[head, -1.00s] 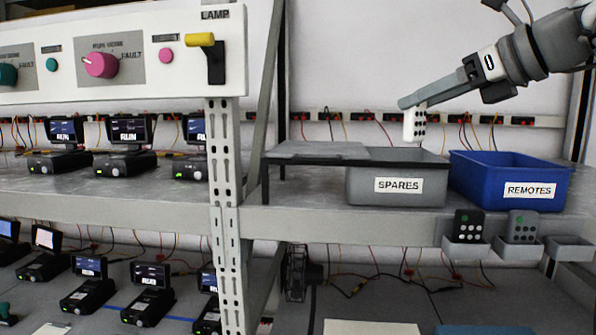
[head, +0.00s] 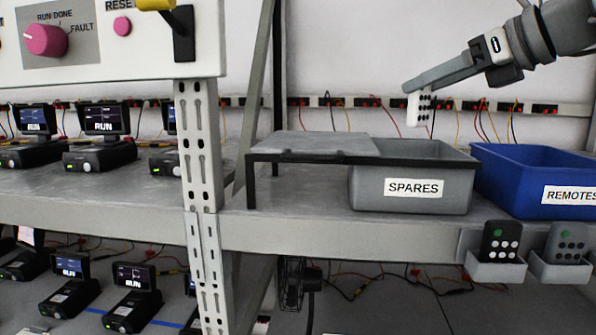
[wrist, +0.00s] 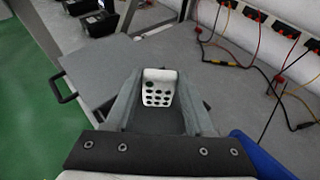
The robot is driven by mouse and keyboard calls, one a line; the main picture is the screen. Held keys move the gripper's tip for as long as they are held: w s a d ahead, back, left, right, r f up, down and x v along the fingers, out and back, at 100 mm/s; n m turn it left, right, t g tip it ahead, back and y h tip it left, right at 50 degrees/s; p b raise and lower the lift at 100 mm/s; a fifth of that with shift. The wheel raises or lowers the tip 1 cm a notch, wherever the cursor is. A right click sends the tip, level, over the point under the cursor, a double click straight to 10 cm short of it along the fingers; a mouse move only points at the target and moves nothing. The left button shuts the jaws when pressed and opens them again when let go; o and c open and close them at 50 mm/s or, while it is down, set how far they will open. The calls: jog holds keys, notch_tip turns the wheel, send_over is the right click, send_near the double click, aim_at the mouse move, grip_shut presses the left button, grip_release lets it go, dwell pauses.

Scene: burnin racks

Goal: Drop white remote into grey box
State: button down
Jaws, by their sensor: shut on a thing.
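The white remote (head: 420,108) has dark buttons and hangs upright from my gripper (head: 412,88). In the wrist view the remote (wrist: 158,88) sits between the two fingers of my gripper (wrist: 158,95), which are shut on it. The grey box (head: 411,190), labelled SPARES, stands on the shelf in the head view. The remote is above the grey box's opening, apart from it. A grey lid-like panel (head: 318,148) on a dark frame covers the left part of the box's top. The box's inside is mostly hidden.
A blue box (head: 530,190) labelled REMOTES stands right of the grey box. Small holders with a black remote (head: 501,242) and a grey remote (head: 566,244) hang on the shelf's front edge. A perforated upright post (head: 197,150) stands left. Wires run along the back wall.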

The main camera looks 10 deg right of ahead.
aim_at(423, 123)
jog(key=shift+s+f, duration=0.1)
jog(key=shift+f, duration=0.4)
notch_tip(423, 123, down, 5)
jog(key=b, duration=0.4)
jog(key=shift+r, duration=0.1)
jog(key=shift+c, duration=0.9)
grip_release()
jog(key=p+v, duration=0.1)
jog(key=v, duration=1.6)
jog(key=shift+s+d+p, duration=0.15)
jog(key=shift+p, duration=0.2)
